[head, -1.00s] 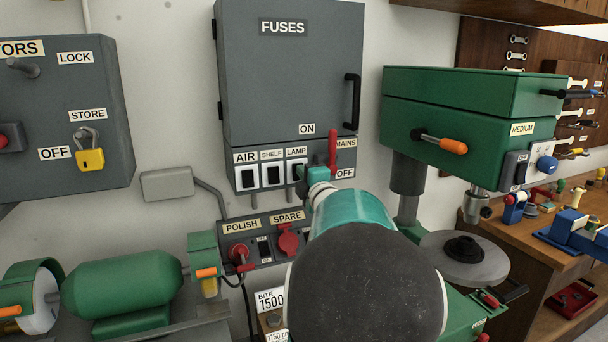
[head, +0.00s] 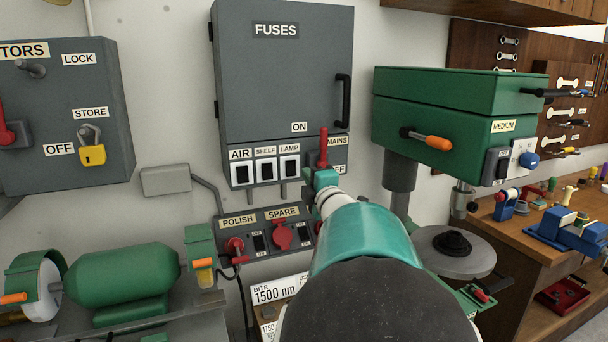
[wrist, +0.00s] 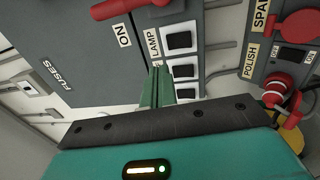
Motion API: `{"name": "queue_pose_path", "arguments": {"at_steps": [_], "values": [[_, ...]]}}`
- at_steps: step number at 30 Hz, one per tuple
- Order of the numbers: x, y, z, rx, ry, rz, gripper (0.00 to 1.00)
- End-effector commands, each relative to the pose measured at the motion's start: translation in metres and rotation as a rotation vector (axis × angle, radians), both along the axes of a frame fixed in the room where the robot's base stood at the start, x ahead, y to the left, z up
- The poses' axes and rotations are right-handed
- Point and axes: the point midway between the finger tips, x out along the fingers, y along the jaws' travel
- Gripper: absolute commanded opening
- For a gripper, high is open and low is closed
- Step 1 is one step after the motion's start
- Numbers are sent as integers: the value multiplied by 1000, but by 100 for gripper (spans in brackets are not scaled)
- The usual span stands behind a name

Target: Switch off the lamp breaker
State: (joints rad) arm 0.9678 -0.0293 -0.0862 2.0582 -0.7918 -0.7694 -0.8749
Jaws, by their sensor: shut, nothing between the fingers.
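The lamp breaker (head: 290,168) is a black rocker in a white frame, rightmost of three below the grey fuse box, under a LAMP label (head: 289,147). In the wrist view the lamp breaker (wrist: 179,41) is the top rocker of the row. My gripper (head: 314,180) is shut and empty, just right of and slightly below the lamp breaker. I cannot tell whether the tips touch the panel. The rocker's position is too small to read.
The red mains lever (head: 323,150) stands close above my gripper. The AIR (head: 242,174) and SHELF (head: 266,171) breakers are to the left. A socket panel with red plugs (head: 282,235) lies below. A green drill press (head: 450,125) stands to the right.

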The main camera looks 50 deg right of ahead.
Motion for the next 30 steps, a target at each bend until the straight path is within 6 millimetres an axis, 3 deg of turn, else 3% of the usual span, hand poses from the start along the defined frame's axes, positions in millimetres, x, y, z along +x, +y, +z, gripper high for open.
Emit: {"name": "queue_pose_path", "arguments": {"at_steps": [3,9,30], "values": [[-19,11,4,-2,-1,-1,0],[-36,21,6,-2,-1,-1,0],[-36,26,5,18,-4,-3,0]]}}
